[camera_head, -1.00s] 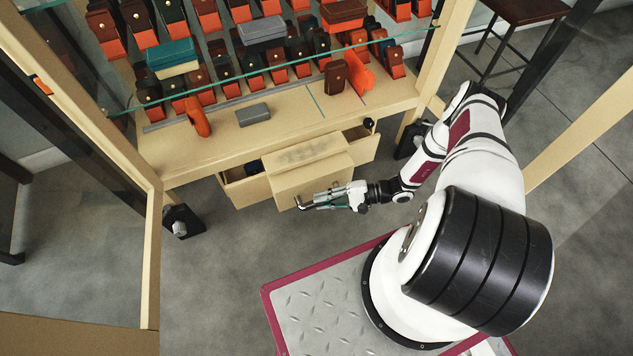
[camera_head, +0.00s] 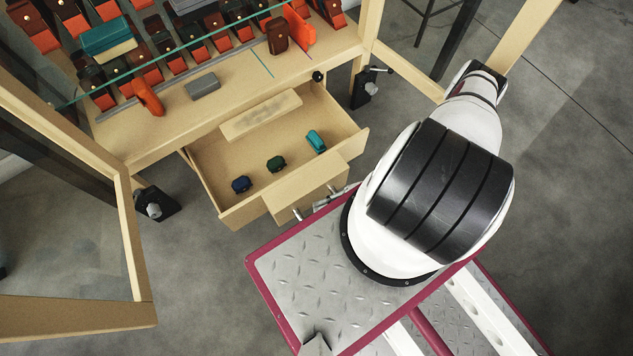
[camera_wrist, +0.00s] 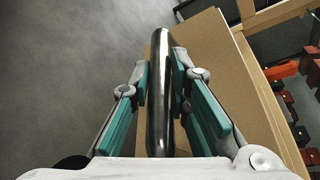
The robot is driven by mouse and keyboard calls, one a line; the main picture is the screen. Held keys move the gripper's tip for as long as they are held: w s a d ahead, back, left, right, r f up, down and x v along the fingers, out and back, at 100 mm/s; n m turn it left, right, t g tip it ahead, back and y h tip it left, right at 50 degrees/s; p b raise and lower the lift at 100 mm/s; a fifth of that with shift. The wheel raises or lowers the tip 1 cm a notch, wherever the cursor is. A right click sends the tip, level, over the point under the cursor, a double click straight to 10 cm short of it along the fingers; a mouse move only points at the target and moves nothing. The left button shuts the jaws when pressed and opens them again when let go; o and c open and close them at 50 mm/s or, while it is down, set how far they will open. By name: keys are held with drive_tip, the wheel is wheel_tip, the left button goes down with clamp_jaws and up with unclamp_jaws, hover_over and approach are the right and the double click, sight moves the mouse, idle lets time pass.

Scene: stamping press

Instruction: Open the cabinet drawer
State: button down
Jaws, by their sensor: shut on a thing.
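The cabinet drawer (camera_head: 305,190) is pulled well out from under the display cabinet in the head view. Its inside is visible, with a blue case (camera_head: 241,184), a dark green case (camera_head: 276,164) and a teal case (camera_head: 316,141) on its floor. A metal bar handle (camera_wrist: 160,120) runs up the middle of the wrist view, in front of the pale drawer front. My gripper (camera_wrist: 160,82) is shut on this handle, with a teal-padded finger on each side. In the head view my gripper (camera_head: 322,204) is mostly hidden behind my arm and base.
The cabinet shelf (camera_head: 235,110) above holds several leather cases. An open glass door frame (camera_head: 123,235) stands at left. Cabinet feet (camera_head: 155,203) flank the drawer. My base is close in front.

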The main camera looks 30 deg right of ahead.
drive_tip(key=shift+s+d, duration=0.1)
drive_tip(key=shift+s, duration=0.7)
drive_tip(key=c, duration=1.5)
unclamp_jaws()
drive_tip(key=v, duration=1.2)
